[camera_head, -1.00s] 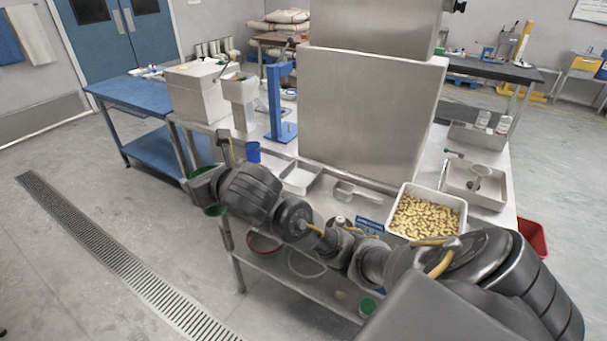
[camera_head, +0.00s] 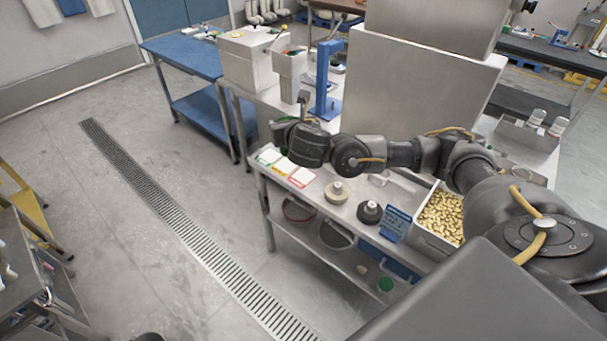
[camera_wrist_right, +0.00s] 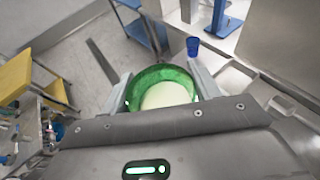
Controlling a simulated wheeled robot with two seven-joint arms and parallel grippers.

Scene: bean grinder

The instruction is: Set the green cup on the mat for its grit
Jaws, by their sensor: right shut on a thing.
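The green cup (camera_wrist_right: 178,74) is between the fingers of my right gripper (camera_wrist_right: 163,92), which is shut on it. In the wrist view I look into its rim and see a pale round area inside; I cannot tell if that is contents or its bottom. In the head view my right gripper (camera_head: 284,127) is over the left end of the steel table, mostly hiding the cup. On the table front lie three white mats edged in green (camera_head: 268,156), yellow (camera_head: 284,166) and red (camera_head: 302,177). The gripper is behind and above the green-edged mat. My left gripper is not in view.
A blue cup (camera_wrist_right: 192,46) stands on the table. A large steel housing (camera_head: 405,95) stands behind.

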